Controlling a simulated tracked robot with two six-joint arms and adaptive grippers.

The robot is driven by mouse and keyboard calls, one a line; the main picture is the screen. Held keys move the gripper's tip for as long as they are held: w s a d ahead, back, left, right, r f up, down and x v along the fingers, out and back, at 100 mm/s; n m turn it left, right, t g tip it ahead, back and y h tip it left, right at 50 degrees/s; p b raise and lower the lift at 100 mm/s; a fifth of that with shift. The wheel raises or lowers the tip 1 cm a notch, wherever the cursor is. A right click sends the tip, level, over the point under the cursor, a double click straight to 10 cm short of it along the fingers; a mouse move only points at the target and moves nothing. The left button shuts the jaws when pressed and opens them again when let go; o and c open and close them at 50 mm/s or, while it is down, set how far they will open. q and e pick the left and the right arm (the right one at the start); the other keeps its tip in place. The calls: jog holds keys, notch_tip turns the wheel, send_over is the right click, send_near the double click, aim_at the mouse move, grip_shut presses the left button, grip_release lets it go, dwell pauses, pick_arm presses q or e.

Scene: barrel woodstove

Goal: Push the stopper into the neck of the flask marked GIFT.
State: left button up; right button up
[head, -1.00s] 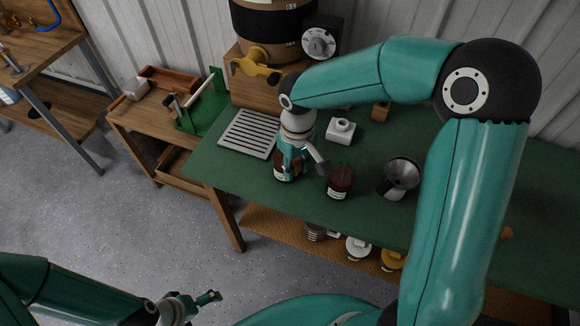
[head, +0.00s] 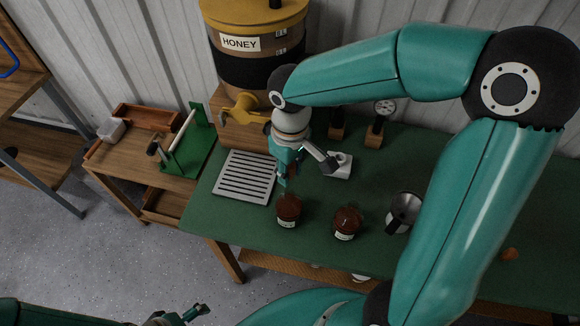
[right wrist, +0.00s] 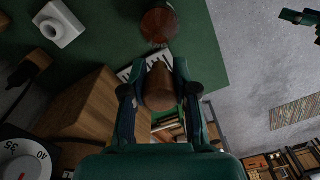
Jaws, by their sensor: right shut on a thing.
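A second brown flask (head: 347,223) stands to the right. Both are upright with pale labels, too small to read, so I cannot tell which is marked GIFT. One flask (right wrist: 159,25) shows beyond the stopper in the right wrist view. My left gripper (head: 196,312) is low at the bottom edge, away from the table; its jaws are unclear.
A honey barrel (head: 255,60) with a yellow tap (head: 246,107) stands behind a slotted grey tray (head: 244,177). A white block with a hole (head: 338,165) and a metal funnel (head: 403,212) are on the green table (head: 225,215). The front left corner is clear.

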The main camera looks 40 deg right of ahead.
jog(key=shift+f+b, duration=1.5)
jog(key=shift+f, duration=0.65)
jog(key=shift+r, duration=0.1)
jog(key=shift+f+b, duration=0.3)
jog(key=shift+b, duration=0.05)
jog(key=shift+f+b, duration=0.5)
jog(key=shift+f, duration=0.05)
jog(key=shift+r, duration=0.15)
jog(key=shift+r+p, duration=0.45)
dwell(1.3)
jog(key=shift+f+b, duration=0.65)
jog(key=shift+b, duration=0.05)
